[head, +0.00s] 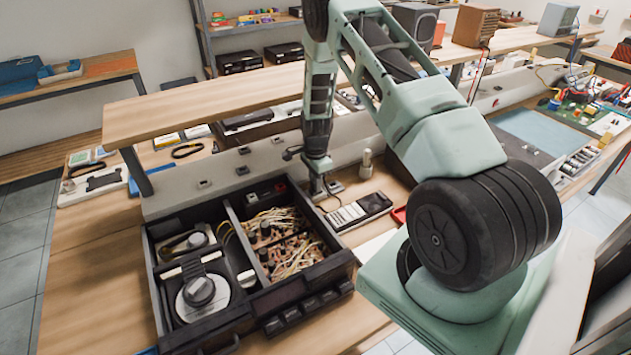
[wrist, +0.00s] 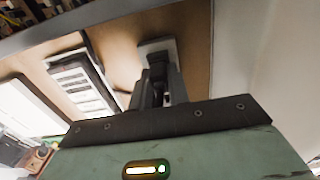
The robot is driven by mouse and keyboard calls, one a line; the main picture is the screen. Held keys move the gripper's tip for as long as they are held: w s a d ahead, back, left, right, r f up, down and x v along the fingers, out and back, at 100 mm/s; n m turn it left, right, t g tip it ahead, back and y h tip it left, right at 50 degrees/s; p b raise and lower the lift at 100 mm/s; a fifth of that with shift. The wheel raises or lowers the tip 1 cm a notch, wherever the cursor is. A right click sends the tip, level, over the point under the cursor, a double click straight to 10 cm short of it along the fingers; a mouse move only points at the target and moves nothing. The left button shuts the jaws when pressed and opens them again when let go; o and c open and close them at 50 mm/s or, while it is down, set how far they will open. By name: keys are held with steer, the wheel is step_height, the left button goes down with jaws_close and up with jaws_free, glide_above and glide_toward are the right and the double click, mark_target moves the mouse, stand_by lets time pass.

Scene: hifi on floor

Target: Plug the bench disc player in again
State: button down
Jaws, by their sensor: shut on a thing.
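The disc player (head: 346,262) stands open on the bench, with its disc mechanism at the left and loose wiring at the right. In the wrist view my gripper (wrist: 156,98) is shut on a small dark thing, seemingly the plug (wrist: 157,70). It is in front of a pale rectangular plate (wrist: 147,46), perhaps a socket. I cannot tell whether the plug touches the plate or is in it. The fingers hide part of it, and the cord's run is unclear.
A keypad device (head: 359,212) lies right of my gripper, close to it; a pale bottle (head: 366,163) stands behind. Socket-like fittings (head: 243,170) line the grey upright panel. A wooden shelf (head: 205,103) overhangs it. The bench left of the player is clear.

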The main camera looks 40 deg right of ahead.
stand_by(0.8)
steer(key=c, duration=1.3)
jaws_free()
steer(key=shift+o, duration=0.2)
